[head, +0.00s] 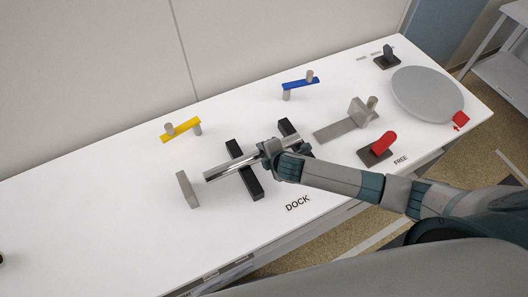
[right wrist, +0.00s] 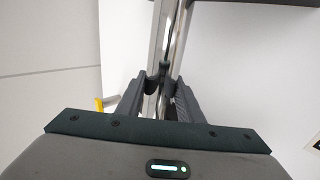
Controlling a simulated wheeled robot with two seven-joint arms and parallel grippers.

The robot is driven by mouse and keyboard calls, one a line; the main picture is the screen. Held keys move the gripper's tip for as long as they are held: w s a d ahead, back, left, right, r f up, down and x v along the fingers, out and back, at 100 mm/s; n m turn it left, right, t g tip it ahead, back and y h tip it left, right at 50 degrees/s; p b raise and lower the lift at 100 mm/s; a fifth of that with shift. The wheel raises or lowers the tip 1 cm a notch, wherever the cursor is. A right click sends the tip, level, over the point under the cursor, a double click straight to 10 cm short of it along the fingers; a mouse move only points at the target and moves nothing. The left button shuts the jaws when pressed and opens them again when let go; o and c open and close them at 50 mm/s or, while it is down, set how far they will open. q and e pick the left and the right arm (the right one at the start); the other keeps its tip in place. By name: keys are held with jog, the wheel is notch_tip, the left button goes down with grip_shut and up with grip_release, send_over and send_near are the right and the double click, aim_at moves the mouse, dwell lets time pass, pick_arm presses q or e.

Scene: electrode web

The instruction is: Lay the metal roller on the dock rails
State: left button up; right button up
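The shiny metal roller (head: 228,170) lies lengthwise across the two black dock rails (head: 250,183), above the DOCK label. I cannot tell whether it rests on them or hangs just above. My right gripper (head: 270,150) is at the roller's middle, between the rails, and hides part of it. In the right wrist view the roller (right wrist: 180,45) runs between the fingers of my right gripper (right wrist: 162,85), which look closed against it. The far rail (head: 286,127) is partly hidden behind the roller and gripper. My left gripper is not in view.
Yellow (head: 181,130) and blue (head: 300,83) bars on posts stand behind. A grey bracket (head: 345,125), a red lever (head: 383,144) and a grey disc (head: 428,93) are at right.

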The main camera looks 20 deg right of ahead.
jog(key=o, duration=1.4)
jog(key=shift+o, duration=0.8)
jog(key=shift+s+f, duration=0.1)
jog(key=shift+s, duration=0.05)
jog(key=shift+f, duration=0.1)
jog(key=shift+r, duration=0.2)
jog(key=shift+r, duration=4.95)
jog(key=shift+r, duration=0.1)
